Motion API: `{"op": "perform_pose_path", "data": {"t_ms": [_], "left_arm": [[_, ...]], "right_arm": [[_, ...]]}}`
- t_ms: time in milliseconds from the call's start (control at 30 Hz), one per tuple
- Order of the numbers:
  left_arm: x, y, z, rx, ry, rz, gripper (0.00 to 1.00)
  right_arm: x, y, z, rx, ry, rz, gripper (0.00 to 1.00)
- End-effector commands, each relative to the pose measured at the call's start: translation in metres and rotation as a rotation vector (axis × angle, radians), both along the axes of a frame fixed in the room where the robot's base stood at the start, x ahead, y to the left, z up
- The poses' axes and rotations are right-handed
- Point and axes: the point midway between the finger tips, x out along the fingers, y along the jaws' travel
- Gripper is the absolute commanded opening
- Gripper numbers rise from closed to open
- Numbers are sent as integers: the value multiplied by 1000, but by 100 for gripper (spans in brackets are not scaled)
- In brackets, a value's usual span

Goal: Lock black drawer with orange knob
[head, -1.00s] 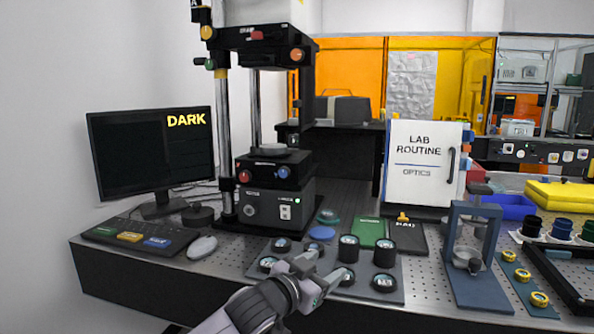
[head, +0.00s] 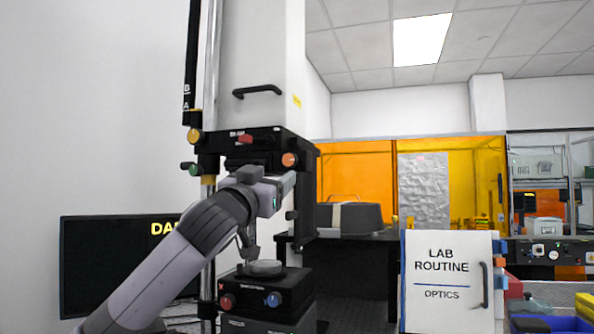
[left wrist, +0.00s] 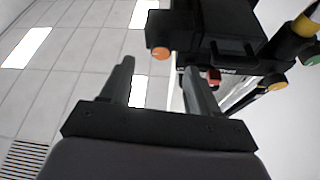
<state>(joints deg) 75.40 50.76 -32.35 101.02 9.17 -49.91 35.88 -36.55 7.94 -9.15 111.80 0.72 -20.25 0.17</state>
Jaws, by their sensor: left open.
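The black drawer unit (head: 268,147) sits high on the column of the tall instrument, and its front carries an orange knob (head: 290,159) at the right and a red knob (head: 246,139) near the middle. My left gripper (head: 284,187) is open and empty, just below the front of this unit, apart from the orange knob. In the left wrist view the orange knob (left wrist: 160,54) shows beyond the gap between the two spread fingers (left wrist: 158,75), and the red knob (left wrist: 213,76) shows beside the right finger. My right gripper is not in view.
A lower black box with red and blue knobs and a round stage (head: 262,268) stands under my left arm. A monitor (head: 105,262) is at the left. A white "LAB ROUTINE" board (head: 447,300) stands at the right. Yellow (head: 196,136) and green knobs flank the drawer unit's left.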

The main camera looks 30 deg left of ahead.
Motion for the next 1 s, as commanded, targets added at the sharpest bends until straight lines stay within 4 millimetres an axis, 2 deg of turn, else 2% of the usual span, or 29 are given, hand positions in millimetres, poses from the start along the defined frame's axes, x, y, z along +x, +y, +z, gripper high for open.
{"op": "perform_pose_path", "data": {"t_ms": [233,700,1000], "left_arm": [[3,3,8,-4,-7,4,61],[53,11,29,-4,-5,5,61],[63,13,31,-3,-7,4,61]], "right_arm": [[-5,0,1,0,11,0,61],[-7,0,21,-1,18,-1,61],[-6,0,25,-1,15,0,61]]}}
